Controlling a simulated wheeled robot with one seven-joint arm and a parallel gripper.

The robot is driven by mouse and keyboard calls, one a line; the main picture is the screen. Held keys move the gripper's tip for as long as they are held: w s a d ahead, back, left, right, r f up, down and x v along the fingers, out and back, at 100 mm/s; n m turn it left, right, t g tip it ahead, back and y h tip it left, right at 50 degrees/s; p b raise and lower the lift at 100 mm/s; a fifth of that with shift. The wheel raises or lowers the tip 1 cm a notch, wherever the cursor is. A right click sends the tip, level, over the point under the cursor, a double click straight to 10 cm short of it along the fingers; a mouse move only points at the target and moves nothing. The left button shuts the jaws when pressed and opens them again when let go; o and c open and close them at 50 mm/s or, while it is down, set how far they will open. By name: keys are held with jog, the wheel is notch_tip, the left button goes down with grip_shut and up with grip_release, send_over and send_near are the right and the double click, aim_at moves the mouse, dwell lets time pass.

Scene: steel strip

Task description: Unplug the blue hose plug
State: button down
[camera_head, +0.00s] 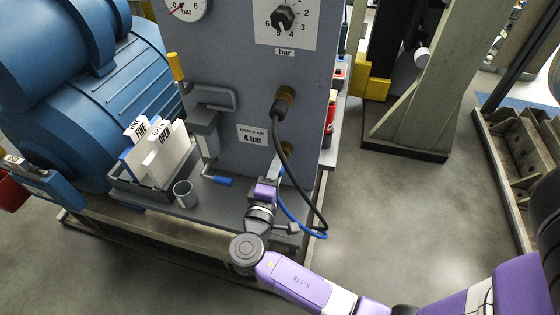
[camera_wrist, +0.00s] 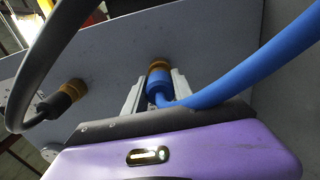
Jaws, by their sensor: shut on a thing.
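The blue hose plug (camera_wrist: 158,84) sits between the two grey fingers of my gripper (camera_wrist: 158,92) in the wrist view. The fingers are shut on it. Its front end is at a brass socket (camera_wrist: 159,64) on the grey panel, and no clear gap shows between them. The blue hose (camera_wrist: 245,72) bends from the plug to the upper right. In the head view my gripper (camera_head: 277,178) is low in front of the panel, and the blue hose (camera_head: 296,220) loops below it. The plug is mostly hidden there by my gripper.
A black hose (camera_head: 290,168) runs from an upper brass socket (camera_head: 287,93) and hangs close to my gripper. A metal cup (camera_head: 185,194) and a card box (camera_head: 152,192) stand on the ledge at left. Open floor (camera_head: 375,230) lies to the right.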

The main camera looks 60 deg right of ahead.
jog(key=shift+v, duration=2.3)
jog(key=shift+a, duration=0.1)
jog(key=v, duration=0.8)
jog(key=shift+a+p, duration=0.4)
jog(key=shift+s, duration=0.15)
